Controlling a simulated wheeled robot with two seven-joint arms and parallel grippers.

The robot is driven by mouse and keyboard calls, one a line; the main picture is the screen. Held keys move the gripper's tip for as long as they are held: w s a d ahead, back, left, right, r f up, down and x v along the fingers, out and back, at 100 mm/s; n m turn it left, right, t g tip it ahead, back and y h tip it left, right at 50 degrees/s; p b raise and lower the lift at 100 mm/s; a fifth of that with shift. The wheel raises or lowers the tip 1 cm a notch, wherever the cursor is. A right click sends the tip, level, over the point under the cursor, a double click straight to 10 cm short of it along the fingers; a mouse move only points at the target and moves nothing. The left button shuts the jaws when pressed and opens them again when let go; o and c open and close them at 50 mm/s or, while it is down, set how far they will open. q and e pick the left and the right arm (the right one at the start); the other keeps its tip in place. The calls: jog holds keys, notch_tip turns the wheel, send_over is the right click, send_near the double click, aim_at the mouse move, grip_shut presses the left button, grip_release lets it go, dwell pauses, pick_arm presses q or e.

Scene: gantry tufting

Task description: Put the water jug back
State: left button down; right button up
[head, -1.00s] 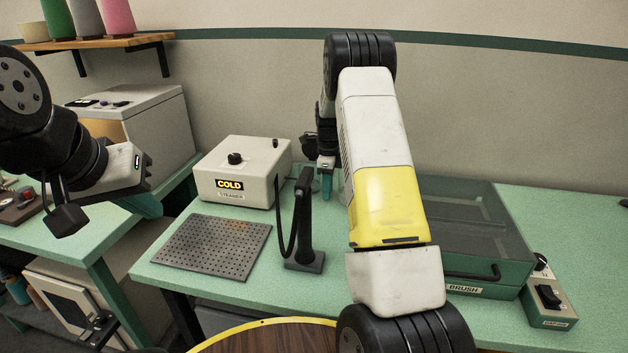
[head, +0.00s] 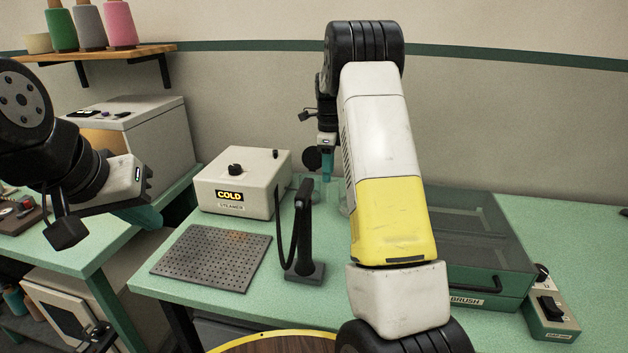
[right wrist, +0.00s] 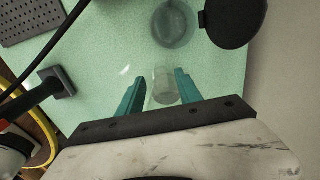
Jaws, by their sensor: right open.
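A clear, see-through vessel (right wrist: 174,23) that looks like the water jug stands on the green bench in the right wrist view. A smaller clear cylinder (right wrist: 163,86) shows between the teal fingers of my right gripper (right wrist: 160,92); I cannot tell whether it is part of the jug. The right gripper is open, and no finger clearly touches the cylinder. In the head view my right gripper (head: 327,163) hangs beside the steamer (head: 242,183), and my arm hides part of the glassware. My left gripper (head: 145,213) hangs over the gap between benches, its jaws seen side-on.
A black disc (right wrist: 236,20) sits beside the vessel. A black upright tool on a stand (head: 304,235) and a perforated plate (head: 212,257) are in front of the steamer, which reads COLD. A lidded brush box (head: 480,245) and a switch box (head: 551,310) stand at the right.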

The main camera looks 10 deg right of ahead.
jog(key=shift+r, duration=0.85)
jog(key=s+a+r+n+t+y, duration=0.1)
jog(key=s+a+r+n+t, duration=0.15)
jog(key=s+r+n, duration=0.55)
jog(key=s+a+r+n+t+y, duration=0.1)
jog(key=s+a+r+n, duration=0.25)
jog(key=s+r, duration=0.4)
jog(key=s+a+f+n+t, duration=0.1)
jog(key=s+a+n, duration=0.1)
jog(key=s+n, duration=0.4)
jog(key=s+a+f+n+t, duration=0.1)
jog(key=s+n, duration=0.5)
jog(key=s, duration=0.7)
jog(key=shift+s+a+f+t, duration=0.25)
jog(key=shift+s+a+t, duration=0.15)
jog(key=shift+a, duration=0.3)
